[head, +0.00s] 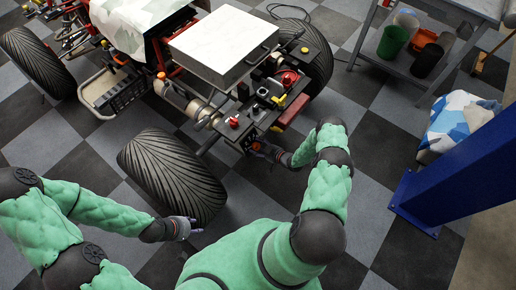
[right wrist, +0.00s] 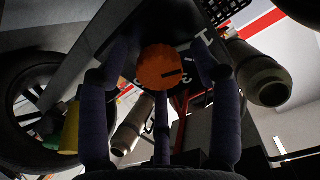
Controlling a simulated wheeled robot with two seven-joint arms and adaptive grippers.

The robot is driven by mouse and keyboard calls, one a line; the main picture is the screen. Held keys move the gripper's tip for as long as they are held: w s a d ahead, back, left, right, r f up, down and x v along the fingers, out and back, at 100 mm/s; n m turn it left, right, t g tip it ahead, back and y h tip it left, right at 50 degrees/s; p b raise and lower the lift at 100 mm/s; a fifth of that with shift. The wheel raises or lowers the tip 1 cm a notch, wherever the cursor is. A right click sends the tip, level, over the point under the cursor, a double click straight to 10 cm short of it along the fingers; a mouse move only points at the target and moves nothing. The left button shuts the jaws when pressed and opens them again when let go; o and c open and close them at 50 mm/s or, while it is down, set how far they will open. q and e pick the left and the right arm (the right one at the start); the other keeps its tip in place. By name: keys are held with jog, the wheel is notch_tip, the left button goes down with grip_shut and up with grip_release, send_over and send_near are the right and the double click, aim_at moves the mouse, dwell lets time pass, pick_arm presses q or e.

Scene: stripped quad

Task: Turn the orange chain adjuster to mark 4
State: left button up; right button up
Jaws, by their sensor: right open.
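The orange chain adjuster (right wrist: 163,67) is a round knob with a dark pointer line running toward the right of the picture in the right wrist view. It sits on a dark plate with white characters partly hidden around it; I cannot read which mark the line meets. My right gripper (right wrist: 161,58) is open, with fingers on the left and right of the knob and another finger below. I cannot tell whether they touch it. In the head view my right gripper (head: 263,149) is low at the quad's rear, hiding the adjuster. My left gripper (head: 184,228) is beside the near tyre, its fingers unclear.
The stripped quad (head: 215,45) stands on a checkered floor, with a large tyre (head: 170,175) near my left arm. A grey cart (head: 395,70) holding bins is at the back right. A blue post (head: 460,170) stands at right. In the wrist view a metal pipe (right wrist: 262,82) is right of the knob.

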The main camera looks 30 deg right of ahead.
jog(key=shift+w, duration=0.2)
jog(key=shift+a, duration=0.1)
jog(key=c, duration=1.1)
